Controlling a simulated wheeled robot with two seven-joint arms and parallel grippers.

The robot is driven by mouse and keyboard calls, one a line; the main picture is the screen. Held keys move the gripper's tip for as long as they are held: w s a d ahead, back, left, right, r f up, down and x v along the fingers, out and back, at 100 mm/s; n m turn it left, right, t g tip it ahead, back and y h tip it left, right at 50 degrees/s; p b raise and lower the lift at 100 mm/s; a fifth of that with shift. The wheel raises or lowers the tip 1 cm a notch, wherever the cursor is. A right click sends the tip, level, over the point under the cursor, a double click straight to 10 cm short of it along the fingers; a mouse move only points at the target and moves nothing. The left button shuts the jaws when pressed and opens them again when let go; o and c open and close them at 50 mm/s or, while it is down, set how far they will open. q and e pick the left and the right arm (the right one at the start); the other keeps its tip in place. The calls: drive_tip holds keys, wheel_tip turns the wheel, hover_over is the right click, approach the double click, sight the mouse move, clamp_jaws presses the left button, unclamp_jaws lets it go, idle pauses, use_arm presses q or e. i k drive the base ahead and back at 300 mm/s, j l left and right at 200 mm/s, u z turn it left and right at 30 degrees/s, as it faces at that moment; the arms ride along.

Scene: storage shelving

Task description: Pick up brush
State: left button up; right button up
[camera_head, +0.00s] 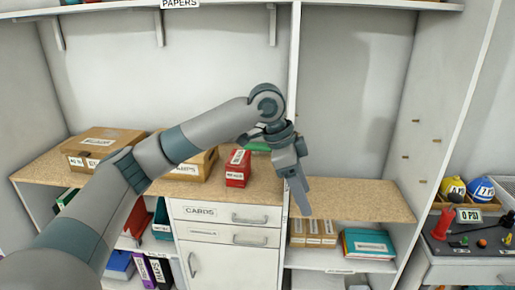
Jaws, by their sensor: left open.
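I cannot make out a brush anywhere in the head view; my arm hides part of the shelving. My left gripper (299,196) hangs at the end of my left arm, fingers pointing down. It appears in front of the upright divider and the left end of the right wooden shelf (355,200). The fingers are seen nearly edge-on, are open, and show nothing held between them. My right gripper is not in view.
Cardboard boxes (100,142) and a red box (238,168) stand on the left wooden shelf, partly behind my arm. White drawers (225,215) are below. Teal folders (368,243) lie under the right shelf, whose top looks clear. A dark bench (475,240) stands far right.

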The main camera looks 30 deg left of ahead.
sight(256, 148)
drive_tip(key=i+j, duration=0.25)
drive_tip(key=j, duration=0.15)
drive_tip(key=i+j, duration=0.3)
drive_tip(key=j, duration=0.15)
drive_tip(key=i+j, duration=0.25)
drive_tip(key=j, duration=0.15)
drive_tip(key=i+j, duration=0.55)
drive_tip(key=j, duration=0.3)
